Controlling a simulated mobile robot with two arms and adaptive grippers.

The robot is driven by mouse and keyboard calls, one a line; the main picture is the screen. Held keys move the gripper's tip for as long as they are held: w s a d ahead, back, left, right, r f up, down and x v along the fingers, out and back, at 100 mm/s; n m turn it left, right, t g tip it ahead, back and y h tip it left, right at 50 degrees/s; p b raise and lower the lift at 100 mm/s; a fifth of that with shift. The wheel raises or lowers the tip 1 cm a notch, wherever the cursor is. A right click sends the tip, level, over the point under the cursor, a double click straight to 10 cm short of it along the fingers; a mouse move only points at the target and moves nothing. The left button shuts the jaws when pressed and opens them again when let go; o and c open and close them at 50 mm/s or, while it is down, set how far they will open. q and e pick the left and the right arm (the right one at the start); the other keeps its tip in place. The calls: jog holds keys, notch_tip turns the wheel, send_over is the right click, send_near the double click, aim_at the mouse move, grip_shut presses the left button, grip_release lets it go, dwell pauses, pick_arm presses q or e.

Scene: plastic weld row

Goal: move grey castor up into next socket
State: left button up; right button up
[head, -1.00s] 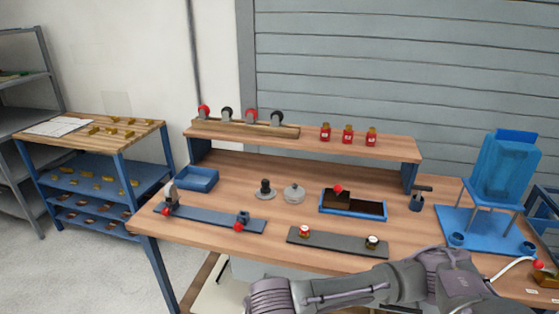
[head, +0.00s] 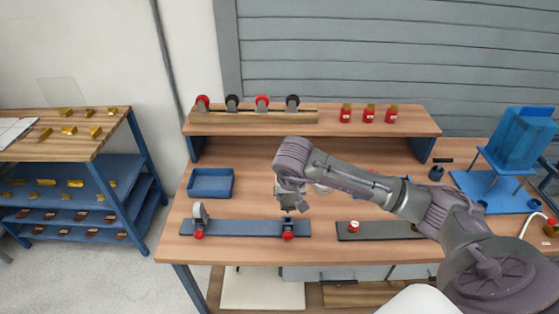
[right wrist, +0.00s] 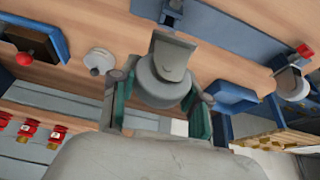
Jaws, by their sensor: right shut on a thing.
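My right gripper (head: 287,195) is shut on a grey castor. In the right wrist view the castor (right wrist: 168,70) sits between the gripper's fingers (right wrist: 158,95), with its bracket toward the blue-grey rail. In the head view the gripper hangs over the bench, just behind the rail's right end. The blue-grey rail (head: 240,228) lies along the front of the bench. A red-knobbed clamp (head: 288,233) stands at its right part, and no castor shows seated there. Another grey castor (head: 201,213) stands upright at its left end. My left gripper is not in view.
A dark rail (head: 385,231) lies to the right, partly behind my arm. A blue tray (head: 211,184) is at the left. Several castors (head: 262,103) and three red bottles (head: 368,114) stand on the raised shelf (head: 350,125). A silver round part (right wrist: 98,62) stands beside the gripper.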

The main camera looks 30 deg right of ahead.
aim_at(290, 200)
jog(key=shift+w+d+r, duration=0.4)
jog(key=shift+d+r, duration=0.05)
jog(key=shift+r, duration=0.1)
jog(key=shift+w+a+f+m+b, duration=0.1)
jog(key=shift+f+m+b, duration=0.2)
jog(key=shift+f, duration=0.2)
notch_tip(290, 200, down, 2)
jog(key=shift+f+b, duration=0.15)
jog(key=shift+b, duration=0.5)
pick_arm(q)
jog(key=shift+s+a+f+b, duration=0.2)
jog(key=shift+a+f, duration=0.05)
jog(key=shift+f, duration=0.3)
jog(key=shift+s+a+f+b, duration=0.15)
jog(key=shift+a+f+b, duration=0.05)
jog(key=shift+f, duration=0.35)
pick_arm(e)
jog(key=shift+f, duration=0.75)
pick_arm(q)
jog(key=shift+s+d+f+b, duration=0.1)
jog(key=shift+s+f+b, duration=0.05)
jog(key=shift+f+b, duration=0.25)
